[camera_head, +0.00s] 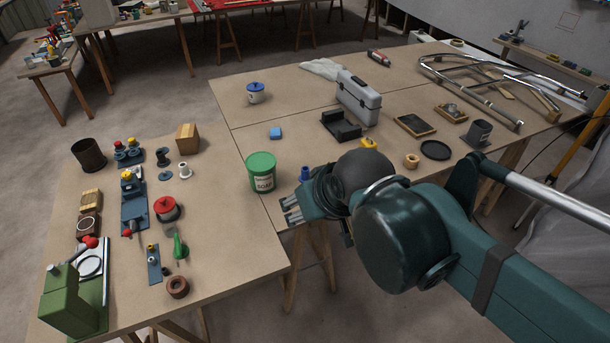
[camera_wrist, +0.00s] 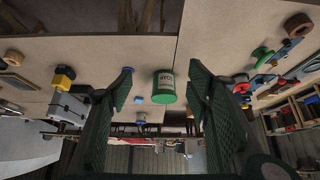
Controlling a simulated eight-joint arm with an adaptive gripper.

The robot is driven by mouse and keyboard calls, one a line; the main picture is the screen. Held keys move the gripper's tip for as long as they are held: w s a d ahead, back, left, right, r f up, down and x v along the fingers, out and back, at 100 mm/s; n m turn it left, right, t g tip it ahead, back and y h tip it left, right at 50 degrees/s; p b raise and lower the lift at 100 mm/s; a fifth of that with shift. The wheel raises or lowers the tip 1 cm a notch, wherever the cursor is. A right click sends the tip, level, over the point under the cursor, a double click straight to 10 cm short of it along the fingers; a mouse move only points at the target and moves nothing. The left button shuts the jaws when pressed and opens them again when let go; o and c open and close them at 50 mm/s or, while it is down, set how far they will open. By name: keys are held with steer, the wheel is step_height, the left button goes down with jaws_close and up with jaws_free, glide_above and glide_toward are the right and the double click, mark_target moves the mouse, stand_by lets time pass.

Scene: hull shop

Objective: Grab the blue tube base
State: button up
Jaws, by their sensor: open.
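The blue tube base (camera_head: 305,174) is a small blue upright piece on the wooden table, just right of the green soap bucket (camera_head: 262,172). Its lower part is partly hidden by my arm in the head view. In the wrist view, a small blue piece (camera_wrist: 128,69) shows beside the tip of the left finger and looks like the same base, mostly covered. My gripper (camera_head: 290,209) is open and empty, in front of the base and near the table's front edge. In the wrist view, the space between my fingers (camera_wrist: 161,72) shows the green bucket (camera_wrist: 164,88) farther off.
A blue block (camera_head: 275,133), a lidded pot (camera_head: 256,93), a grey case (camera_head: 359,97) and a yellow piece (camera_head: 369,143) stand farther back. The left table (camera_head: 225,235) holds several tools and a green machine (camera_head: 72,303).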

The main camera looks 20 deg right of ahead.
steer(key=c, duration=0.5)
steer(key=shift+w+r, duration=0.1)
steer(key=m+g+h+p, duration=0.1)
steer(key=m+g+p, duration=0.5)
steer(key=m+p, duration=0.6)
glide_above(305, 174)
step_height(305, 174, down, 11)
steer(key=n, duration=0.1)
steer(key=shift+w+p, duration=0.35)
steer(key=shift+p, duration=0.05)
